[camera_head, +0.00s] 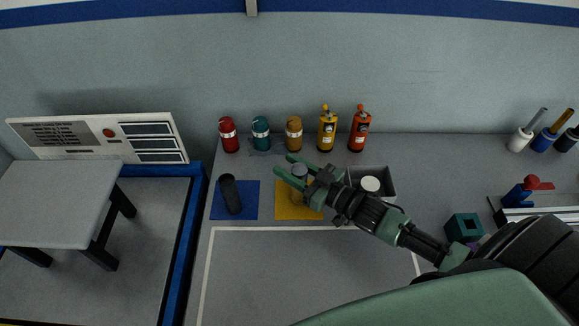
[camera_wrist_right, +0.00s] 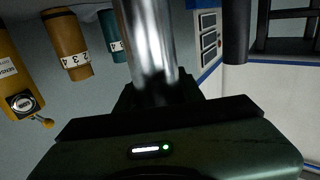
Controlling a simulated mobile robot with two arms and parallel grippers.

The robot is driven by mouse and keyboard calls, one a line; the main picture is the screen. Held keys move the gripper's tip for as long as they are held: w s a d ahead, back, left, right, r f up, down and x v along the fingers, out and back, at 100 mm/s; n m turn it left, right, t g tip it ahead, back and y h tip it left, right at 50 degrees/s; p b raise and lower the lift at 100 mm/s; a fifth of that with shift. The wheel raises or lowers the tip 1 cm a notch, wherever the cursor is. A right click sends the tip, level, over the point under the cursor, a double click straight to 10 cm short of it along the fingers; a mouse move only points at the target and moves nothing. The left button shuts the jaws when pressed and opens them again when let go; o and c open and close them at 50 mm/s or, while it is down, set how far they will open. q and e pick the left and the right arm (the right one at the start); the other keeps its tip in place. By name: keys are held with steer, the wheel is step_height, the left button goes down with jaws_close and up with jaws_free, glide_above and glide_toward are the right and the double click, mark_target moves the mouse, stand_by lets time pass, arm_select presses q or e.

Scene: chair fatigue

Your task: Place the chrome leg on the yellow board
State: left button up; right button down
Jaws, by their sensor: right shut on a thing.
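The yellow board (camera_head: 290,212) lies flat on the grey worktop, right of the blue board (camera_head: 250,205). My right gripper (camera_head: 297,172) reaches in from the right over the yellow board and is shut on the chrome leg (camera_head: 299,171). The shiny chrome leg also fills the upper middle of the right wrist view (camera_wrist_right: 148,40), rising from between the dark jaws of the gripper (camera_wrist_right: 158,92). The gripper hides part of the leg and board. I cannot tell whether the leg's lower end touches the board. My left gripper is not in view.
A black leg (camera_head: 230,195) stands on the blue board. Several bottles and extinguishers, including a red one (camera_head: 360,130), line the wall behind. A grey tray (camera_head: 388,185) holding a white round thing is to the right. A grey table (camera_head: 55,205) stands at left.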

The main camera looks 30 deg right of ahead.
steer(key=shift+f, duration=0.15)
steer(key=c, duration=0.9)
jaws_free()
steer(key=b+v, duration=0.1)
steer(key=v, duration=0.9)
steer(key=shift+s+d, duration=0.1)
steer(key=shift+s, duration=0.25)
steer(key=shift+s+d, duration=0.3)
steer(key=shift+s, duration=0.3)
